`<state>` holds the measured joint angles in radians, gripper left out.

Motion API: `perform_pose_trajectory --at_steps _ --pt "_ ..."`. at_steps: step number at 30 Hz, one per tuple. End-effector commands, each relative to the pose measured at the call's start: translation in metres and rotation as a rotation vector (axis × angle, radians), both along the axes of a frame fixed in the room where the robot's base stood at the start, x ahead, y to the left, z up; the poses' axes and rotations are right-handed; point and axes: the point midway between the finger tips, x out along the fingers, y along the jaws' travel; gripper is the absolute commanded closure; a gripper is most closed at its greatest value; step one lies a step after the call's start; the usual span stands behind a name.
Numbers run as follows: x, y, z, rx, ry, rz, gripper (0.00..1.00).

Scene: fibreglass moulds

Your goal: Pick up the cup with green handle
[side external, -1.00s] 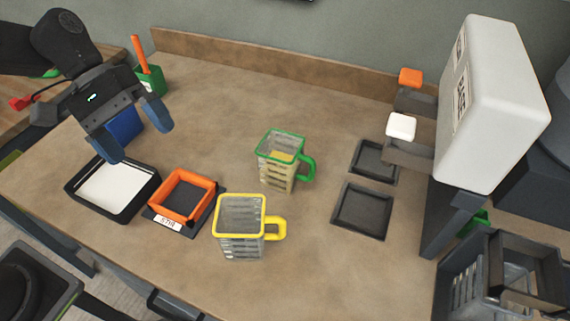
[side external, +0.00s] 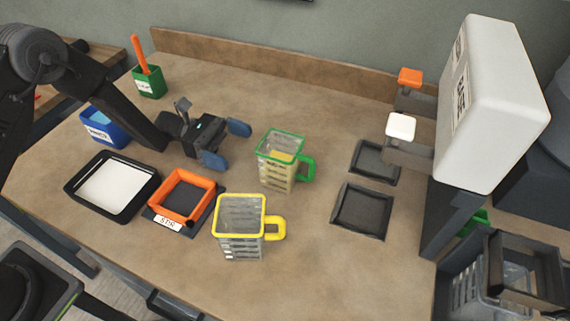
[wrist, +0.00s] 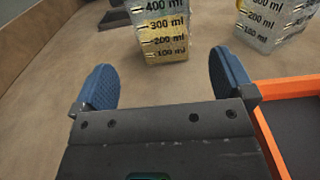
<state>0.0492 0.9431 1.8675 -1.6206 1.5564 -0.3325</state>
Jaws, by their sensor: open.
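The cup with the green handle (side external: 278,172) stands upright on the table, clear-walled with a green rim and some yellow content low inside. Its handle points right. My gripper (side external: 226,145) is open and empty just left of this cup, with its blue fingers pointing toward it. In the wrist view, the cup (wrist: 162,32) stands ahead of and between the open fingers (wrist: 164,85), apart from them. Its rim and handle are out of that view. A cup with a yellow rim and handle (side external: 240,240) stands nearer the front.
An orange square frame (side external: 182,196) on a dark base lies close to my gripper. A black tray (side external: 75,185) and blue container (side external: 105,128) are left. A green holder (side external: 150,84) stands behind. A white dispenser (side external: 490,110) and dark pads (side external: 362,210) are right.

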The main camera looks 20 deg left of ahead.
Motion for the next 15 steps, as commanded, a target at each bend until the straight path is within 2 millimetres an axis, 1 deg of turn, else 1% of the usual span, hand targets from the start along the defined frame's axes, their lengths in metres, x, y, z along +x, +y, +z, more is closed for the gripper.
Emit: perform_pose_trajectory --at_steps 1,6,10,15 --pt "-0.001 -0.013 0.0 0.0 -0.001 -0.006 0.0" --pt "-0.001 -0.045 0.0 0.001 -0.002 -0.006 0.0" --pt "-0.001 -0.061 0.0 0.002 -0.002 -0.004 0.0" --pt "-0.001 -0.071 0.0 0.002 -0.002 -0.004 0.0"
